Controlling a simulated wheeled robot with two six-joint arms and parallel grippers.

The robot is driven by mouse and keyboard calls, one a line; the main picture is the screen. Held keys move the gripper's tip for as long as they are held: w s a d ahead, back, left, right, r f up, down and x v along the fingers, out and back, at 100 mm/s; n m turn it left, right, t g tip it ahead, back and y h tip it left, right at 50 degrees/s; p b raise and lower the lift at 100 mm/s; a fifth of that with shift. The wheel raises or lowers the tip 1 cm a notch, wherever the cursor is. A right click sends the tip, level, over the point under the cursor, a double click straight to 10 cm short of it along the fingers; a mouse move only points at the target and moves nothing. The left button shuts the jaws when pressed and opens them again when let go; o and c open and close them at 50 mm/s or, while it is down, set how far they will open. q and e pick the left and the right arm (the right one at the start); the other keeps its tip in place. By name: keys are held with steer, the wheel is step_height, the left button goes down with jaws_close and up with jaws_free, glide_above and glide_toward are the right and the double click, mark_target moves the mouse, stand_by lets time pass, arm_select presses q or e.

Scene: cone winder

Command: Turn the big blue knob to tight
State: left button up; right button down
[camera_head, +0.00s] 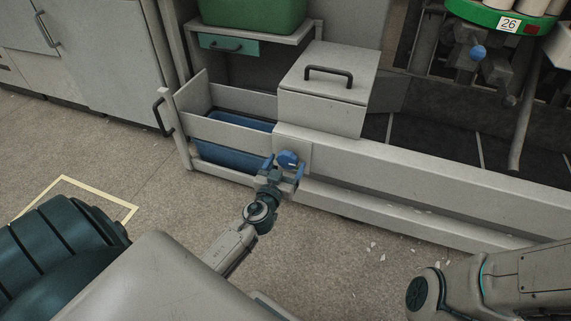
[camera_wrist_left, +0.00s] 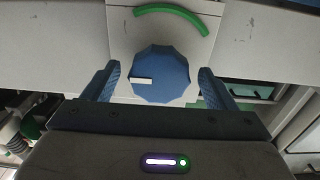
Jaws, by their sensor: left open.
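The big blue knob (camera_head: 288,159) sits on a pale plate on the front of the low grey machine beam. In the left wrist view the knob (camera_wrist_left: 160,74) is round with a faceted edge, and its white pointer mark points left. A green arc (camera_wrist_left: 172,17) is on the plate above it, toward the upper right. My left gripper (camera_head: 284,168) is open at the knob. In the left wrist view its two blue fingers (camera_wrist_left: 158,82) stand on either side of the knob, with gaps showing. My right gripper is not in view; only part of my right arm shows at lower right.
A grey lidded box (camera_head: 325,88) with a black handle stands above the beam. A blue bin (camera_head: 232,155) sits in the open frame to the left. A smaller blue knob (camera_head: 478,53) is at upper right. White scraps (camera_head: 373,245) lie on the otherwise clear floor.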

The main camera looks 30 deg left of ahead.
arm_select(q)
steer(key=shift+w, duration=0.15)
steer(key=c, duration=1)
steer(key=shift+m, duration=0.4)
steer(key=m, duration=0.2)
steer(key=shift+m+b, duration=0.4)
steer(key=m, duration=0.3)
steer(key=shift+a+m, duration=0.1)
steer(key=shift+m, duration=0.2)
steer(key=m, duration=0.6)
steer(key=shift+r+p, duration=0.1)
steer(key=shift+p, duration=0.2)
steer(key=m+p, duration=0.1)
steer(key=m, duration=0.5)
steer(key=shift+m, duration=0.3)
